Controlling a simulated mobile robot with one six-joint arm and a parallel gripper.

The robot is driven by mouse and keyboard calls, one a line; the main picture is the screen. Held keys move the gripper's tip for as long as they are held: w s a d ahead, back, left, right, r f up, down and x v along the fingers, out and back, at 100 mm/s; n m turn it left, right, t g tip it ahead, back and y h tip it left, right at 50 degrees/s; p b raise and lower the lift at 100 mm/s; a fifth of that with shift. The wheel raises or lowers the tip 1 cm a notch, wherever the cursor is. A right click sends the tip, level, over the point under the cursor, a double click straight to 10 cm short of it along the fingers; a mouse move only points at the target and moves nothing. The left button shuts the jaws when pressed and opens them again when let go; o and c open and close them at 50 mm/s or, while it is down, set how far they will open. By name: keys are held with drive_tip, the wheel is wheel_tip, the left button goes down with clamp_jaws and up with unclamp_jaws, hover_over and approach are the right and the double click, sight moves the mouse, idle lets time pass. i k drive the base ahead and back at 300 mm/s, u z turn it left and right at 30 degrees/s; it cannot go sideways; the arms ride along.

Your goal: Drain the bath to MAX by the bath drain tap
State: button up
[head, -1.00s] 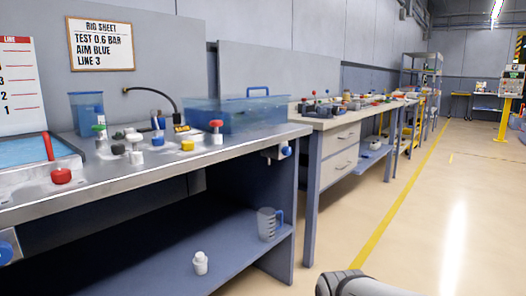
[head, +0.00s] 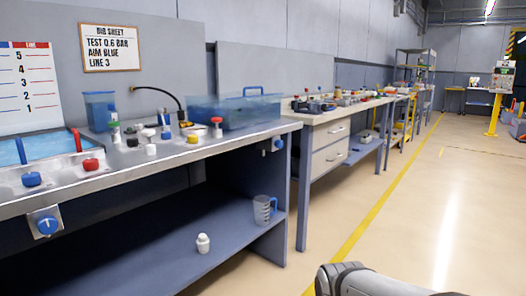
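An open bath of blue liquid (head: 40,147) is set in the bench top at the left edge, cut off by the frame. Its MAX mark cannot be made out. Another blue knob (head: 278,144) is on the bench's right end. I cannot tell from any label which is the bath drain tap. A blue translucent tank (head: 235,112) with a handle stands farther right on the bench. My gripper is out of view; only part of my arm shows at the bottom right.
A measuring jug (head: 263,210) and a small white bottle (head: 203,243) are on the lower shelf. A drawer bench (head: 330,150) stands beyond.

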sight(278, 144)
drive_tip(key=z, duration=0.6)
drive_tip(key=i, duration=1.7)
drive_tip(key=u, duration=0.8)
drive_tip(key=k, duration=0.8)
drive_tip(key=u, duration=0.15)
drive_tip(key=i, duration=0.8)
drive_tip(key=z, duration=0.05)
